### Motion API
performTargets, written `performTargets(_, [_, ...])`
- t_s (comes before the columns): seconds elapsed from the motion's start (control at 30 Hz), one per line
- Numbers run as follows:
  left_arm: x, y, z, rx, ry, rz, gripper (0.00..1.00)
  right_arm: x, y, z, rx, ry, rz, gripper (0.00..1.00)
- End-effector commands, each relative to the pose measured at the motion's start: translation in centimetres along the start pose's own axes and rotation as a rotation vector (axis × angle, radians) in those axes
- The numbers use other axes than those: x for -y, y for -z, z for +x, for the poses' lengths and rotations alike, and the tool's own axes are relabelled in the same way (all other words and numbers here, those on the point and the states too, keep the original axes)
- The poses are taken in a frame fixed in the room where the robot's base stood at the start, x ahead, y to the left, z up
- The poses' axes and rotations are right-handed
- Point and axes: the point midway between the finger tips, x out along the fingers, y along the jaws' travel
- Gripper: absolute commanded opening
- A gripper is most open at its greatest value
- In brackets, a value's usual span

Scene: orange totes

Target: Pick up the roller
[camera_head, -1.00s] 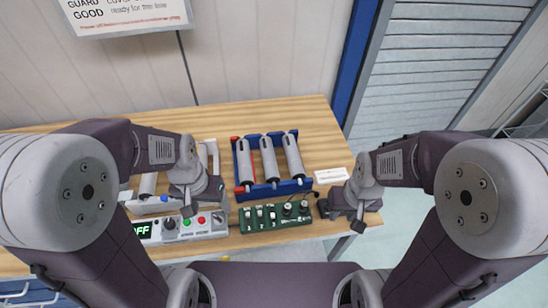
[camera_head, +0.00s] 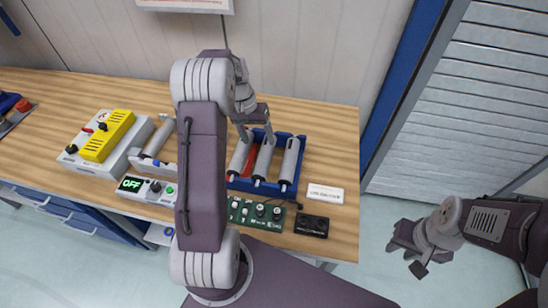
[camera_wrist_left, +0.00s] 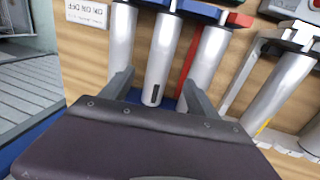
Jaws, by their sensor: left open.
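Three silver-grey rollers sit side by side in a blue rack (camera_head: 262,187) on the wooden table: a left roller (camera_head: 239,156), a middle roller (camera_head: 264,160) and a right roller (camera_head: 290,161). My left gripper (camera_head: 256,135) is open at the far end of the rack. In the left wrist view its fingers (camera_wrist_left: 160,92) appear either side of the middle roller (camera_wrist_left: 164,52), empty; I cannot tell how far above it they are. Another roller (camera_head: 158,137) lies in a separate fixture to the left. My right gripper (camera_head: 406,258) is open and empty, off the table's right side.
A control box with an OFF display (camera_head: 146,188) and a green switch panel (camera_head: 254,214) stand along the front. A yellow-topped box (camera_head: 106,136) is at left. A white label (camera_head: 325,194) and a black box (camera_head: 311,225) lie right. A wall closes the back.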

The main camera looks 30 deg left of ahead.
Motion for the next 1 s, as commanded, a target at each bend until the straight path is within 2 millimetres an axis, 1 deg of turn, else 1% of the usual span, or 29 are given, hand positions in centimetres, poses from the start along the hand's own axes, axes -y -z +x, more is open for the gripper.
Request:
performTargets(0.07, [0.1, 0.0, 0.0, -0.001, 0.0, -0.002, 0.7, 0.0, 0.0, -0.1, 0.0, 0.0, 0.0, 0.32])
performTargets(0.1, [0.0, 0.0, 0.3, 0.001, 0.0, -0.001, 0.7, 0.0, 0.0, -0.2, 0.0, 0.0, 0.0, 0.32])
performTargets(0.3, [-0.1, -0.1, 3.2, 0.002, 0.0, 0.001, 0.7, 0.0, 0.1, -0.8, 0.0, 0.0, 0.0, 0.32])
performTargets(0.5, [-0.1, 0.0, 4.2, 0.001, 0.001, 0.001, 0.7, 0.0, 0.1, -1.1, 0.0, 0.0, 0.0, 0.32])
performTargets(0.57, [-0.2, 0.1, 5.1, 0.004, 0.0, 0.0, 0.7, 0.0, 0.2, -1.6, 0.0, 0.0, 0.0, 0.32])
performTargets(0.63, [-0.4, 0.2, 6.4, 0.003, 0.0, 0.0, 0.7, 0.0, 0.2, -2.2, 0.0, 0.0, 0.0, 0.32])
performTargets(0.7, [-0.3, 0.3, 7.7, 0.002, 0.001, 0.001, 0.7, 0.1, 0.2, -2.3, 0.0, 0.0, 0.0, 0.32])
performTargets(0.77, [-0.3, 0.3, 8.5, 0.001, 0.0, 0.001, 0.7, 0.1, 0.2, -2.4, 0.0, 0.0, 0.0, 0.32])
performTargets(0.87, [-0.3, 0.3, 9.0, -0.002, 0.001, 0.001, 0.7, 0.1, 0.2, -2.3, 0.0, 0.0, 0.0, 0.32])
performTargets(1.0, [-0.3, 0.3, 9.0, -0.003, 0.001, 0.001, 0.7, 0.0, 0.2, -2.3, 0.0, 0.0, 0.0, 0.32])
